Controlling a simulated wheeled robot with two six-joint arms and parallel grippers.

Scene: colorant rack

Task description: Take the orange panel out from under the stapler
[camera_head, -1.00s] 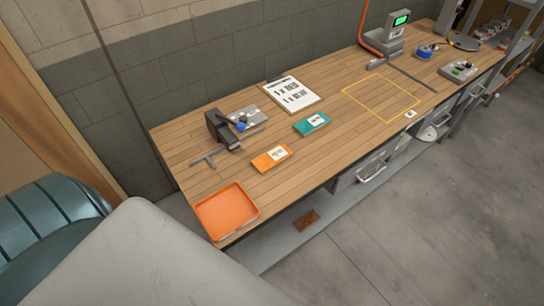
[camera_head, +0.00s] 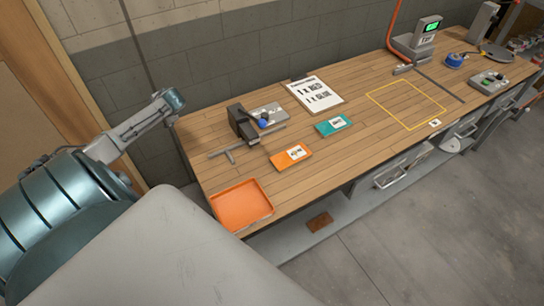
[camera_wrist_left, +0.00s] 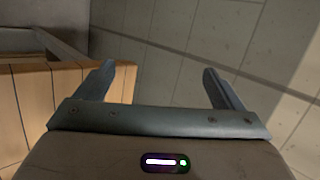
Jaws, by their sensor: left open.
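The orange panel (camera_head: 291,155), with a white label, lies flat on the wooden bench. A dark device with a blue knob, which may be the stapler (camera_head: 239,121), stands behind and left of it. In the head view the panel looks apart from this device, with nothing on top of it. My left arm shows at the left in the head view, beyond the bench's left end; its fingers cannot be made out there. In the left wrist view my left gripper (camera_wrist_left: 160,82) is open and empty, with bench planks beyond its left finger. My right gripper is not in view.
A T-shaped grey bar (camera_head: 228,153) lies beside the dark device. An orange tray (camera_head: 241,206) sits at the near left corner. A teal panel (camera_head: 333,125) and a white sheet (camera_head: 316,95) lie farther right. A yellow outlined square (camera_head: 405,103) encloses clear bench.

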